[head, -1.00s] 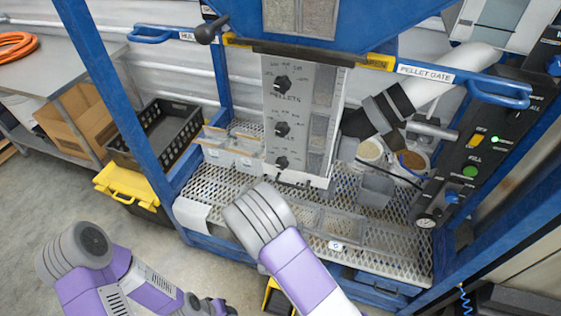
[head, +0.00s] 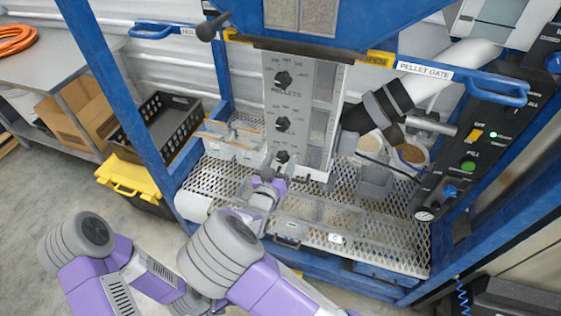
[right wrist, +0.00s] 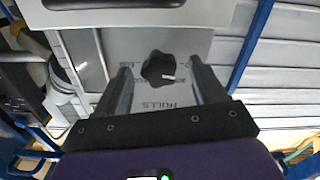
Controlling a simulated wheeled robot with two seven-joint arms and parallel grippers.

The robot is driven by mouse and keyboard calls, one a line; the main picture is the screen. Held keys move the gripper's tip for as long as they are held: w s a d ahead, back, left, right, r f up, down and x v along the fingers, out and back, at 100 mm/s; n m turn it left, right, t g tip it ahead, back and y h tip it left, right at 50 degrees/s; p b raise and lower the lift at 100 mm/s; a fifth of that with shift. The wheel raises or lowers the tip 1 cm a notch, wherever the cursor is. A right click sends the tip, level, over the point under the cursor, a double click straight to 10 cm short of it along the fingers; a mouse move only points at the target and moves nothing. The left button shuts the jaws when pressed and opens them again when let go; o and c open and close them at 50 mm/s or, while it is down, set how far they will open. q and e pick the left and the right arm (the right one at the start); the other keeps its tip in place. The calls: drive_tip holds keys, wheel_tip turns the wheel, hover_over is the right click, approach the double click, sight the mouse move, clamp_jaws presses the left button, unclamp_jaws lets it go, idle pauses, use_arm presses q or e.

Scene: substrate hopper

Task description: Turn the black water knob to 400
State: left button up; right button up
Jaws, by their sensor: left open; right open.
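The black water knob (head: 282,157) is the lowest of three knobs on the grey panel (head: 308,110). In the right wrist view the black knob (right wrist: 158,67) shows close up, with a white mark on its right side. The HULLS label shows between it and my palm; the scale numbers are not readable. My right gripper (head: 272,181) is open just in front of the lowest knob. In the right wrist view its fingers (right wrist: 160,75) stand on either side of the knob with gaps showing. My left gripper (head: 190,303) is low at the bottom edge, mostly hidden behind my right arm.
Two more black knobs, upper (head: 283,79) and middle (head: 282,124), sit above on the panel. A mesh shelf (head: 395,235) with clear bins lies below. A blue post (head: 120,105) stands left. A control strip (head: 470,150) with a green light is at right.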

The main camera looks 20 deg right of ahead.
drive_tip(key=shift+w+d, duration=0.2)
drive_tip(key=shift+w, duration=0.05)
drive_tip(key=c, duration=1.1)
drive_tip(key=shift+o, duration=0.2)
drive_tip(key=m+b, duration=0.3)
drive_tip(key=m, duration=0.1)
drive_tip(key=m+b, duration=0.2)
drive_tip(key=shift+f+b, duration=0.25)
drive_tip(key=shift+b, duration=0.05)
drive_tip(key=m+b, duration=0.6)
drive_tip(key=shift+m, duration=0.3)
drive_tip(key=shift+r+m+b, duration=0.15)
drive_tip(key=shift+m+b, duration=1.55)
drive_tip(key=shift+b, duration=0.2)
